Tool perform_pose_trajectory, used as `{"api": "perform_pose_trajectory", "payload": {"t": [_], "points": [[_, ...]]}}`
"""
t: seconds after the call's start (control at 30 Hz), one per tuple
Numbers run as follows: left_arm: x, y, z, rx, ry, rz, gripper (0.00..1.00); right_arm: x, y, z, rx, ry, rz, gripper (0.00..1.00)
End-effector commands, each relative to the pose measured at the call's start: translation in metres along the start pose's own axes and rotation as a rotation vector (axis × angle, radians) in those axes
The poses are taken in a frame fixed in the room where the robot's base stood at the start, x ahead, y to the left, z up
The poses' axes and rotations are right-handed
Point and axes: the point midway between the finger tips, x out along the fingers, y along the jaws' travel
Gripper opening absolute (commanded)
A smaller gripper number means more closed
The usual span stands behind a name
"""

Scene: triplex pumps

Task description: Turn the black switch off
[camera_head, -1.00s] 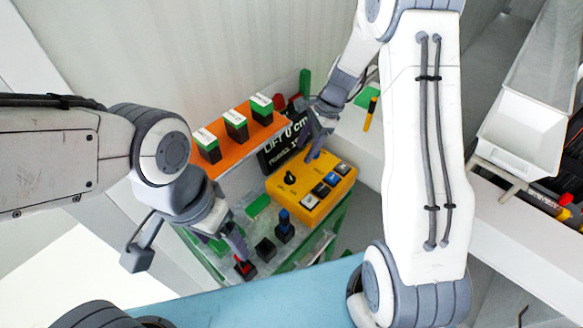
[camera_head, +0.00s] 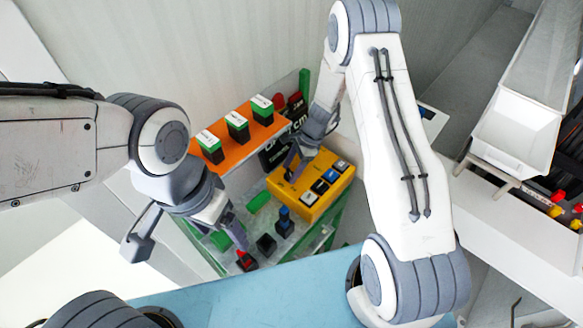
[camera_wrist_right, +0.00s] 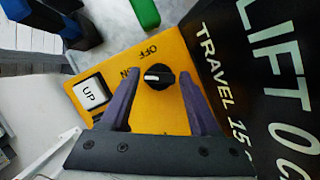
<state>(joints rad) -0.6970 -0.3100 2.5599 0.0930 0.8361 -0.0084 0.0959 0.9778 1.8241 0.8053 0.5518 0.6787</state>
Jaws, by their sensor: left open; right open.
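The black switch (camera_wrist_right: 158,76) is a round knob on the yellow control box (camera_head: 322,189). In the right wrist view its white mark points left, toward the ON label; OFF is printed above it. My right gripper (camera_wrist_right: 158,90) is open, with one purple finger on each side of the knob; I cannot tell whether they touch it. In the head view my right gripper (camera_head: 295,166) is at the left end of the box and covers the knob. My left gripper (camera_head: 236,240) is open, low at the left, close to a red-topped block (camera_head: 246,261).
A white UP button (camera_wrist_right: 92,93) lies left of the knob in the wrist view. Behind the box stands a black LIFT/TRAVEL display (camera_wrist_right: 245,70). An orange shelf (camera_head: 222,160) carries green-and-black blocks. A blue-topped switch (camera_head: 285,221) stands in front of the box.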

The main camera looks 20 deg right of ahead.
Motion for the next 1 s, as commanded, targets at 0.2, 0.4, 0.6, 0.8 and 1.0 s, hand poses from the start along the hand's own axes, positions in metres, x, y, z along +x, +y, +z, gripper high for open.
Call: {"api": "perform_pose_trajectory", "payload": {"t": [0.2, 0.4, 0.6, 0.8, 1.0], "points": [[0.0, 0.0, 0.0, 0.0, 0.0, 0.0, 0.8, 0.0, 0.0, 0.0, 0.0, 0.0, 0.0, 0.09], [0.001, 0.0, 0.0, 0.0, 0.0, 0.0, 0.8, 0.0, 0.0, 0.0, 0.005, 0.0, -0.002, 0.0], [0.009, -0.001, 0.001, -0.001, 0.0, 0.0, 0.8, 0.001, 0.0, -0.001, 0.055, 0.0, -0.024, 0.0], [0.025, -0.002, 0.001, -0.004, 0.0, 0.0, 0.8, 0.003, 0.001, -0.001, 0.172, 0.0, -0.072, 0.0], [0.047, -0.003, 0.003, -0.007, 0.0, 0.0, 0.8, 0.004, 0.002, -0.001, 0.337, -0.001, -0.142, 0.0]]}}
